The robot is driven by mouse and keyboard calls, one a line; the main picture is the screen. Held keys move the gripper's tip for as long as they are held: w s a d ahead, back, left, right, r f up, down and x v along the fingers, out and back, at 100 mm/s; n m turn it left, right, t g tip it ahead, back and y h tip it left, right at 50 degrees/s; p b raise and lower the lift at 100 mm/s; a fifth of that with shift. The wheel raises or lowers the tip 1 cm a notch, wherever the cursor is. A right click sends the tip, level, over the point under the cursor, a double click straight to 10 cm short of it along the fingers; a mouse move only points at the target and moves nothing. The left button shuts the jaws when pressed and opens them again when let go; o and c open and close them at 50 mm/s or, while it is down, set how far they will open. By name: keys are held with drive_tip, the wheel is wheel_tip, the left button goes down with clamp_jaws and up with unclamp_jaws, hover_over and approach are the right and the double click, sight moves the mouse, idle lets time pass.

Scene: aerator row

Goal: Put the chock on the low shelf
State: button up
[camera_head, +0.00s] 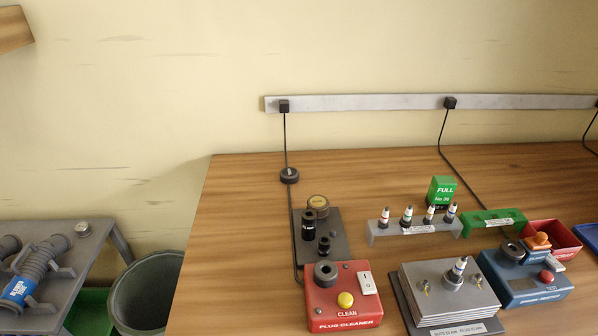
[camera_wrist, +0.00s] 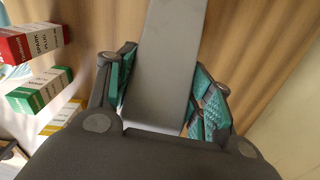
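My gripper (camera_wrist: 165,92) shows in the wrist view, with teal ribbed pads on both sides of a long, plain grey block. This block, which I take for the chock (camera_wrist: 168,65), reaches from near the palm out past the top edge of the view. The pads lie against its two sides, so the gripper looks shut on it. Its far end is out of view. Neither my gripper nor the chock shows in the head view. I cannot make out the low shelf for certain in either view.
In the wrist view, red (camera_wrist: 30,43), green (camera_wrist: 40,92) and yellow boxes stand at left, beside a wooden surface. In the head view, a wooden bench (camera_head: 235,215) carries a red plug cleaner (camera_head: 342,312) and other devices. A grey bin (camera_head: 150,290) and grey stand (camera_head: 100,243) are at left.

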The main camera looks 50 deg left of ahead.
drive_tip(key=o, duration=0.5)
drive_tip(key=shift+c, duration=0.2)
drive_tip(key=shift+r, duration=0.1)
wheel_tip(320, 180, up, 12)
idle(0.4)
